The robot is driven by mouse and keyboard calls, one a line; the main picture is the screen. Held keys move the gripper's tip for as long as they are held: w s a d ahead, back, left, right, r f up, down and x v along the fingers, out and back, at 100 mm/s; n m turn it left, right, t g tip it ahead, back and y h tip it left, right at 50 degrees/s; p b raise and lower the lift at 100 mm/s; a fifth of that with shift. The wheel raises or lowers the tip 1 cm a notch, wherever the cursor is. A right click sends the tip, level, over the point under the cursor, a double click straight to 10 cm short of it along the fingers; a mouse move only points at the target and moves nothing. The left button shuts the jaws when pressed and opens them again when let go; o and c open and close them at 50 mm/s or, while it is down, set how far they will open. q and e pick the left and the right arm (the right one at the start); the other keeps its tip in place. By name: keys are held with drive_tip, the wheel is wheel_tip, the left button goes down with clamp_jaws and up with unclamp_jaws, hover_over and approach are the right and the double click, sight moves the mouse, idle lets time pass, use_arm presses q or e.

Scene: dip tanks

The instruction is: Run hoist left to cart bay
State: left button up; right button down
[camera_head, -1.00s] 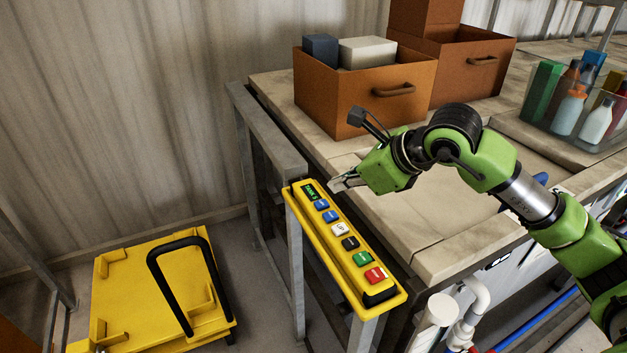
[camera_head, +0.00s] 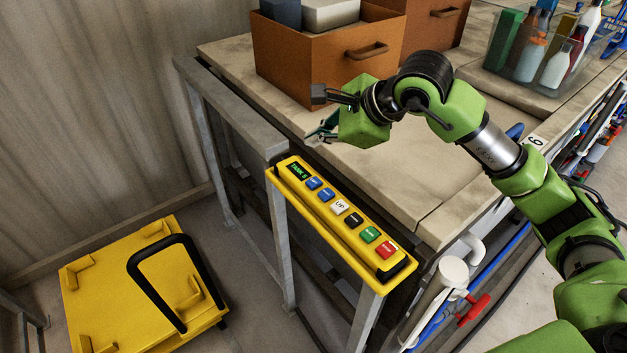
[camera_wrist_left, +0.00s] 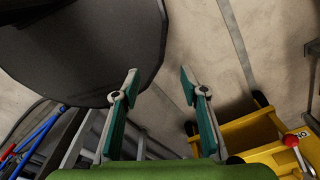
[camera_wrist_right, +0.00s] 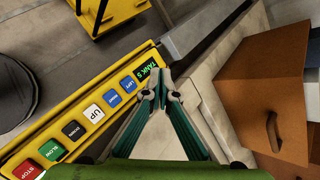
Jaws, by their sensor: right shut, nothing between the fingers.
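The yellow control panel (camera_head: 330,245) sits at the bench's end on a metal frame. Its green-lit display (camera_head: 298,170) reads TANK 5, clearest in the right wrist view (camera_wrist_right: 147,71). Below it run two blue buttons (camera_head: 320,189), a white UP button (camera_head: 340,206), then black, green and red ones. My left gripper (camera_wrist_left: 158,82) is open and empty, away from the panel.
A yellow cart (camera_head: 105,285) with a black handle stands on the floor at left. Brown bins (camera_head: 320,65) and a clear tub of bottles (camera_head: 530,75) stand on the bench. The bench top (camera_head: 400,180) beside the panel is clear. Pipes run along its front.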

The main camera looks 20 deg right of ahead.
drive_tip(key=f, duration=0.2)
drive_tip(key=b, duration=0.4)
hover_over(316, 183)
wheel_tip(316, 183, down, 6)
drive_tip(key=shift+r, duration=0.25)
drive_tip(key=shift+f+b, duration=0.55)
drive_tip(key=shift+b, duration=0.15)
use_arm(q)
drive_tip(key=f, duration=0.3)
drive_tip(key=w+a+f, duration=0.1)
drive_tip(key=f, duration=0.1)
drive_tip(key=shift+f, duration=0.2)
drive_tip(key=shift+s+d, duration=0.1)
drive_tip(key=shift+d, duration=0.05)
drive_tip(key=shift+f, duration=0.1)
drive_tip(key=shift+f+b, duration=0.55)
drive_tip(key=shift+b, duration=0.05)
use_arm(e)
drive_tip(key=shift+f, duration=0.35)
